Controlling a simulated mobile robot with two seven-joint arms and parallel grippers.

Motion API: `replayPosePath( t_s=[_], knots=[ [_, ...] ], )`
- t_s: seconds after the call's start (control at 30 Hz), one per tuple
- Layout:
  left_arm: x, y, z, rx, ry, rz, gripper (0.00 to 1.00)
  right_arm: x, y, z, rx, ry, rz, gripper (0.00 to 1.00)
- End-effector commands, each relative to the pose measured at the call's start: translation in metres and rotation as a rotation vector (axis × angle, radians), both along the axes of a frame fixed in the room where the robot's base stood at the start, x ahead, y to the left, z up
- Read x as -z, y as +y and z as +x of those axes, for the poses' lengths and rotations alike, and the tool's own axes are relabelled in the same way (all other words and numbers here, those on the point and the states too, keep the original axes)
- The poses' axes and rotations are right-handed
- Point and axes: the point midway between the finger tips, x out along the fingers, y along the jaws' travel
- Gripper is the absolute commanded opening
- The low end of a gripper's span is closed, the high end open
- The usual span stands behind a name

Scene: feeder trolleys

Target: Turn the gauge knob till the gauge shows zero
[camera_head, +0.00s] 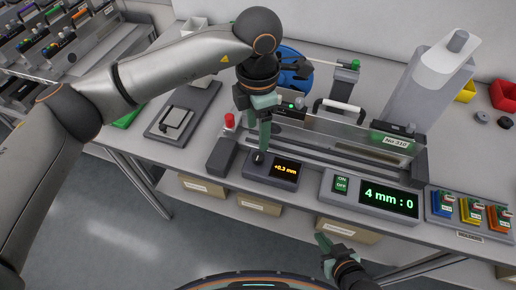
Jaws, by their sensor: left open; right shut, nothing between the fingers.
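The gauge (270,183) is a dark box near the table's front edge. Its orange display (285,170) reads +0.3 mm. The dark gauge knob (258,158) stands on the left part of the gauge's top. My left gripper (262,146) points down from above, with its green fingers right over the knob. It is open; I cannot tell whether the fingers touch the knob, as they partly hide it. My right gripper (324,243) is shut and empty, low in front of the table.
A feeder numbered No 310 (395,142) lies behind the gauge. A box with a green 4 mm : 0 display (388,199) stands to the right, then coloured blocks (470,210). A red-topped part (229,122) is at left. Cardboard boxes (348,231) sit below the tabletop.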

Motion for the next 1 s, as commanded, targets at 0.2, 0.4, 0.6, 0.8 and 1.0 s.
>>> replayPosePath(
  t_s=[0.2, 0.4, 0.6, 0.8, 1.0],
  knots=[
    [0.046, 0.0, -0.001, -0.001, 0.006, -0.001, 0.67, -0.009, 0.0, 0.0, -0.001, 0.001, 0.0, 0.0],
    [0.075, -0.001, -0.001, 0.0, 0.003, -0.003, 0.67, -0.012, 0.0, 0.0, -0.001, 0.001, 0.0, 0.0],
    [0.087, -0.001, -0.001, 0.001, 0.002, -0.003, 0.67, -0.013, 0.0, 0.0, -0.001, 0.001, 0.0, 0.0],
    [0.087, -0.001, 0.0, 0.001, 0.002, -0.004, 0.67, -0.013, 0.0, 0.0, -0.001, 0.001, 0.0, 0.0],
    [0.087, -0.001, -0.001, 0.001, 0.002, -0.004, 0.5, -0.013, 0.0, 0.0, 0.0, 0.001, 0.0, 0.0]
  ],
)
